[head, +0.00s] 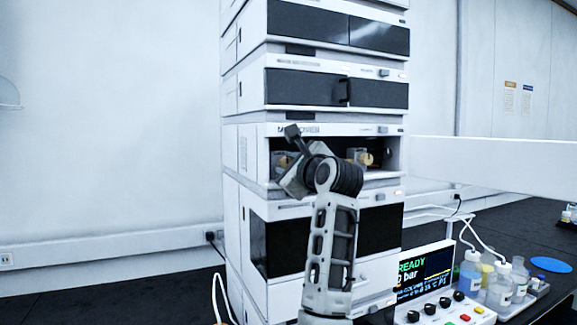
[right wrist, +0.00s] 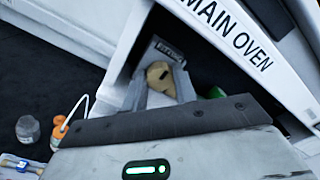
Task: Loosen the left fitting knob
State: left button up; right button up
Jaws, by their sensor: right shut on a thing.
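The left fitting knob (head: 280,160) is a small tan knob in the open bay of the white instrument stack. In the head view my right gripper (head: 290,168) covers most of it. In the right wrist view the tan knob (right wrist: 160,80), with a dark slot in its face, sits between the grey fingers of my right gripper (right wrist: 160,92), which is shut on it. A second tan knob (head: 362,157) sits free to the right in the same bay. My left gripper is not in view.
The bay's white surround, lettered MAIN OVEN (right wrist: 232,35), lies close to my right gripper. A control box with a lit screen (head: 425,270) and several bottles (head: 500,284) stand on the dark bench at right. A white horizontal beam (head: 490,165) extends in from the right.

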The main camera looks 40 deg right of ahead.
jog(key=shift+n, duration=0.3)
jog(key=n, duration=0.5)
jog(key=shift+n, duration=0.3)
jog(key=n, duration=1.1)
jog(key=shift+n, duration=0.4)
jog(key=n, duration=0.4)
jog(key=shift+n, duration=0.7)
jog(key=o, duration=0.7)
